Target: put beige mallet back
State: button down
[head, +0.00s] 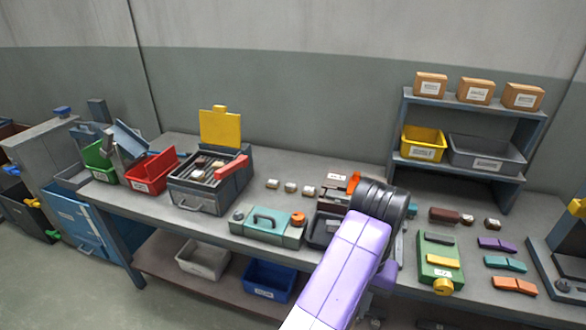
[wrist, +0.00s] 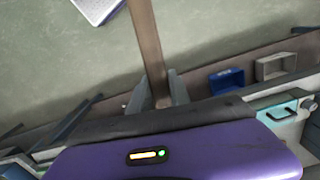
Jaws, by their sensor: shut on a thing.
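My gripper (wrist: 158,92) shows in the wrist view, its two grey fingers shut on a long brown shaft. The shaft fits the handle of the beige mallet (wrist: 147,45); it runs from between the fingers up out of the top of the picture, and no mallet head shows. In the head view my purple arm and black wrist joint cover the middle front of the bench, and the gripper and mallet are hidden there.
On the bench (head: 215,222) stand an open grey toolbox (head: 190,198) with a yellow lid, a red bin (head: 152,172), a teal case (head: 262,232) and a green case (head: 438,262). A shelf (head: 470,106) rises behind at right. The floor at left is clear.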

jog(key=s+d+f+n+b, duration=0.2)
jog(key=s+d+f, duration=0.1)
jog(key=f, duration=0.7)
jog(key=s+d+f+n+b, duration=0.2)
jog(key=d+f, duration=0.3)
jog(key=f, duration=0.6)
jog(key=shift+s+f+n+b, duration=0.25)
jog(key=shift+s+n+b, duration=0.15)
jog(key=shift+n, duration=0.1)
jog(key=shift+w, duration=0.1)
